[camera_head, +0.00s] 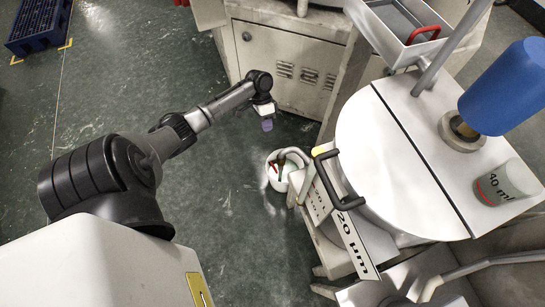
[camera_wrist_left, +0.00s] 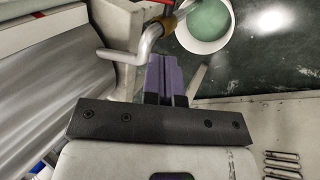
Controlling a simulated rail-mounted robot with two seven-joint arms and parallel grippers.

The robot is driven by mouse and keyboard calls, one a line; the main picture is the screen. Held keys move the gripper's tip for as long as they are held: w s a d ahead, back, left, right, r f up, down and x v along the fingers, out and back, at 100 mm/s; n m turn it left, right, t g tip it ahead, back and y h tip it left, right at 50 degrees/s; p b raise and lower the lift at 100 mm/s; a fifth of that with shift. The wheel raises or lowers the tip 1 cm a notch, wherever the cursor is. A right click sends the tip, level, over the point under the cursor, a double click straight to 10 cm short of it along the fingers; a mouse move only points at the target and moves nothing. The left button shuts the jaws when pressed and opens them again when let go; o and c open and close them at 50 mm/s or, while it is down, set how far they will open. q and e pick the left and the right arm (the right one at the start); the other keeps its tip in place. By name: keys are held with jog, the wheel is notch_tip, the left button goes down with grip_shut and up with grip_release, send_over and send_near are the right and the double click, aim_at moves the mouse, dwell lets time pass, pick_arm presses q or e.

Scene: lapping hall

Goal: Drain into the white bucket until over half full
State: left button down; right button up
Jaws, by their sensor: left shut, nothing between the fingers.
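The white bucket (camera_head: 278,187) stands on the floor beside the lapping machine, under a curved pale drain pipe (camera_head: 297,152). A small red part (camera_head: 276,167) shows over the bucket mouth. In the left wrist view the white bucket (camera_wrist_left: 232,30) is cut by the top edge and shows a green surface inside; its level is hard to judge. There the bent pipe (camera_wrist_left: 146,45) carries a brass-coloured fitting (camera_wrist_left: 166,22) next to the bucket. My left gripper (camera_head: 267,125) is shut and empty, beyond the bucket and apart from it; its purple fingers (camera_wrist_left: 165,80) also show in the wrist view. My right gripper is out of view.
The machine's round white table (camera_head: 380,150) with a black handle (camera_head: 335,180) and a "20 µm" plate (camera_head: 354,245) stands right of the bucket. A white cabinet (camera_head: 290,65) is behind. Green floor left of the bucket is clear.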

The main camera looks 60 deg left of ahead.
pick_arm(q)
jog(key=h, duration=0.2)
jog(key=b, duration=0.6)
send_near(274, 166)
jog(key=shift+m, duration=0.3)
jog(key=x, duration=0.5)
jog(key=shift+f, duration=0.5)
jog(key=shift+b+x, duration=0.35)
jog(key=shift+x, duration=0.55)
jog(key=shift+d+r, duration=0.1)
